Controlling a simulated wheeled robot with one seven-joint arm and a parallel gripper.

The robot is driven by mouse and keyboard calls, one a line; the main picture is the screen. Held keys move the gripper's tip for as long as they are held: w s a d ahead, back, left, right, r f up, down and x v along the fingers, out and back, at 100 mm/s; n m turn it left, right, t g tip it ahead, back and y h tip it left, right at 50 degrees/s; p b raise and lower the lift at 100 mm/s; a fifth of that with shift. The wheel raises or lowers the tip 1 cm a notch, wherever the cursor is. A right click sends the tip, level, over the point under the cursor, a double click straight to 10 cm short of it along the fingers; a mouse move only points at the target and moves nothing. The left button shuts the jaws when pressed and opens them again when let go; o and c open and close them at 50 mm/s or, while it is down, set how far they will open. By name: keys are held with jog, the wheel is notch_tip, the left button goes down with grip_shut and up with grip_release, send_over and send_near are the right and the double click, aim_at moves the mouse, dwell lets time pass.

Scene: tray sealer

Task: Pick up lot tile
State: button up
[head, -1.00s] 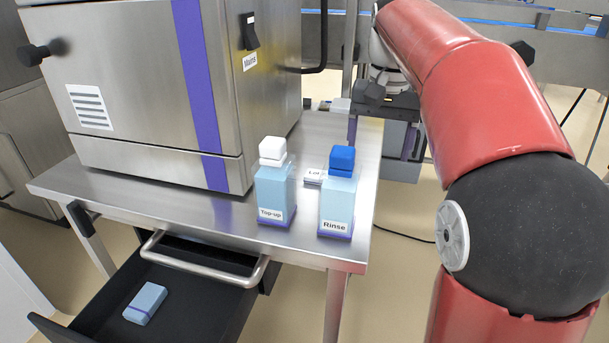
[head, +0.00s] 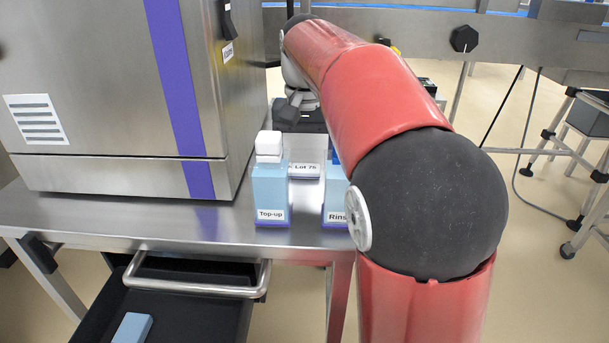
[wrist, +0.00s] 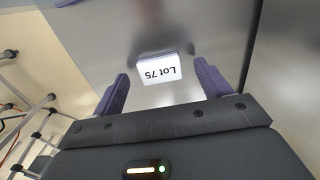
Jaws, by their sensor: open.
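The lot tile (head: 304,171) is a small pale plate marked "Lot" and a number. It lies on the steel table behind and between the two bottles in the head view, partly hidden by them. In the wrist view the lot tile (wrist: 158,70) reads "Lot 75" upside down. My gripper (wrist: 161,73) is open, its two purple fingers on either side of the tile in the picture, with nothing held. I cannot tell its height above the table. In the head view my gripper (head: 300,118) is beyond the tile, its fingertips not clear.
The Top-up bottle (head: 270,190) and the Rinse bottle (head: 336,204), partly behind my arm, stand at the table's front. The steel sealer (head: 110,95) is close on the left. Below, an open drawer (head: 190,310) holds a blue block (head: 132,328).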

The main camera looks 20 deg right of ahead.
aim_at(305, 168)
jog(key=shift+f, duration=0.8)
jog(key=shift+c, duration=0.5)
jog(key=c, duration=1)
jog(key=shift+o, duration=0.2)
jog(key=shift+r, duration=0.1)
notch_tip(305, 168, up, 20)
jog(key=p, duration=0.7)
